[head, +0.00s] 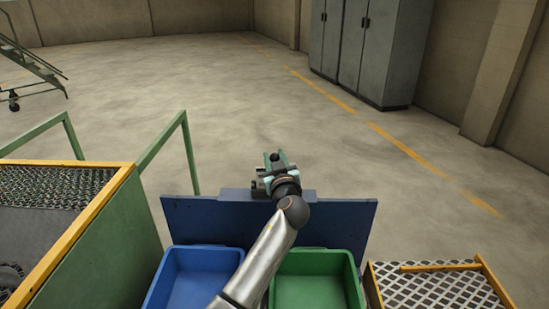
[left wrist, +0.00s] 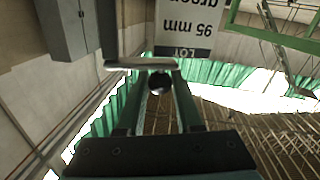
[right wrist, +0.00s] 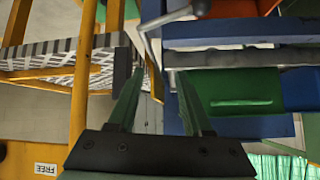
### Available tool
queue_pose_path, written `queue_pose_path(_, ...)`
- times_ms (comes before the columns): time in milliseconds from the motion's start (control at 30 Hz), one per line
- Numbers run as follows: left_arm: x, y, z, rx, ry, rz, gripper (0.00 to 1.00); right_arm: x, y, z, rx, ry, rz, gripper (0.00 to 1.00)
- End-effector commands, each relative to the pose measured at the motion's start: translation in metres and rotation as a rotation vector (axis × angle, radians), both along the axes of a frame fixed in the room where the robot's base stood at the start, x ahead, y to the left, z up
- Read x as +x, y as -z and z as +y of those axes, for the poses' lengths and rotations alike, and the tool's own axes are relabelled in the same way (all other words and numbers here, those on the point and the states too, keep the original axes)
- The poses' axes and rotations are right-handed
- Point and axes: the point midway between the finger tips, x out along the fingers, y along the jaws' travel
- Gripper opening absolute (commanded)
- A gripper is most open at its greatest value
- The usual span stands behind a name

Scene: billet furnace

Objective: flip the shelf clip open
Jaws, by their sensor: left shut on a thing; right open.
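My left gripper (head: 275,163) is at the top edge of the upright blue board (head: 340,220), over the gap between the two bins. In the left wrist view its fingers (left wrist: 160,80) are shut on a small dark round piece (left wrist: 160,84). A grey metal bar (left wrist: 142,65) crosses at the fingertips; it looks like part of the shelf clip, but I cannot tell whether the clip is open. A white label (left wrist: 187,30) reading "95 mm" and "LOT" is just beyond. In the head view my gripper hides the clip. My right gripper (right wrist: 157,85) is open and empty.
A blue bin (head: 195,275) and a green bin (head: 315,280) stand before the board. A yellow-edged green bench (head: 105,225) is left, a mesh-topped stand (head: 435,285) right. In the right wrist view, a metal rod (right wrist: 165,17) is near the fingers.

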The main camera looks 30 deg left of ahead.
Motion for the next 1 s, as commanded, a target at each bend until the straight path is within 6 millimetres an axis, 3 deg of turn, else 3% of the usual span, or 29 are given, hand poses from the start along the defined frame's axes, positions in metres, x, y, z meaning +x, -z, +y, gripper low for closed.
queue_pose_path(567,0.001,-0.002,-0.001,0.039,0.000,0.017,0.00,0.000,0.003,0.000,-0.001,0.001,0.000,0.50)
queue_pose_path(1000,0.005,-0.016,-0.010,0.330,0.000,0.155,0.00,-0.001,0.016,-0.002,-0.002,0.003,-0.001,0.50)
